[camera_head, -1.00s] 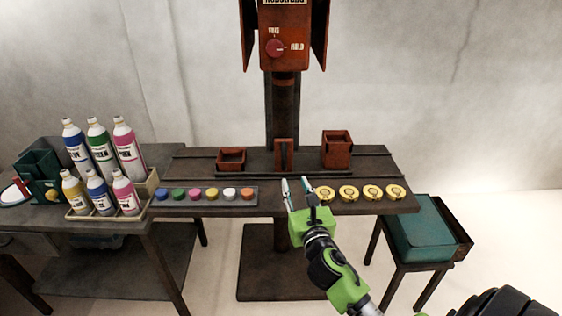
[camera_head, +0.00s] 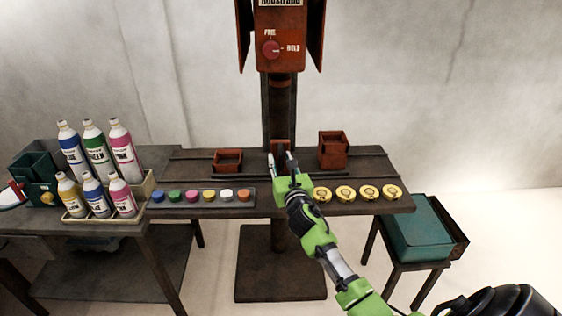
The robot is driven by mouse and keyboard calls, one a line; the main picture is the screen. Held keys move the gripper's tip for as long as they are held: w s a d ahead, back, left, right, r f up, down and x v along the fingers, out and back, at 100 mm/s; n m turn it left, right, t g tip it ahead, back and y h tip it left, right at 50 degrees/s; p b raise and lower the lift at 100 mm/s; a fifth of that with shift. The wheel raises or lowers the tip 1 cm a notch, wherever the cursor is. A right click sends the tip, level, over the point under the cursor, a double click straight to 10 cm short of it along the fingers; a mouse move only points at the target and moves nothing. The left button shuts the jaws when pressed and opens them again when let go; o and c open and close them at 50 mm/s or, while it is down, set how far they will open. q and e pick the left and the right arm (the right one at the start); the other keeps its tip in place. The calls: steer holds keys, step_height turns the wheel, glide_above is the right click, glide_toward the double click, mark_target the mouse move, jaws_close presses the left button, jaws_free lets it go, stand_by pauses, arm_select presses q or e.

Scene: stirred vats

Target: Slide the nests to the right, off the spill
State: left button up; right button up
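Three rust-red holders, which look like the nests, stand on the dark table between its long rails. The left one is a low open box (camera_head: 228,161), the right one a taller open box (camera_head: 333,150). The middle one (camera_head: 281,145) is narrow and partly hidden behind my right gripper. My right gripper (camera_head: 281,161) is open, its two fingers apart in front of the middle holder; I cannot tell whether they touch it. My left gripper is not in view. I cannot make out a spill on the dark tabletop (camera_head: 385,165).
A strip of coloured caps (camera_head: 202,197) lies along the front edge, with several yellow round pieces (camera_head: 345,193) to its right. Bottles (camera_head: 97,149) stand on the left table. A red machine head (camera_head: 282,45) hangs above. A teal case (camera_head: 415,228) rests on a stool at right.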

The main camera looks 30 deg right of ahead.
jaws_close()
steer(key=s+d+p, duration=0.2)
steer(key=s+d, duration=0.2)
steer(key=d, duration=0.2)
steer(key=b, duration=0.1)
glide_toward(334, 150)
steer(key=x, duration=0.4)
steer(key=shift+w+a+r, duration=0.1)
steer(key=shift+w+a, duration=0.05)
jaws_free()
steer(key=shift+d, duration=0.25)
steer(key=shift+a, duration=0.1)
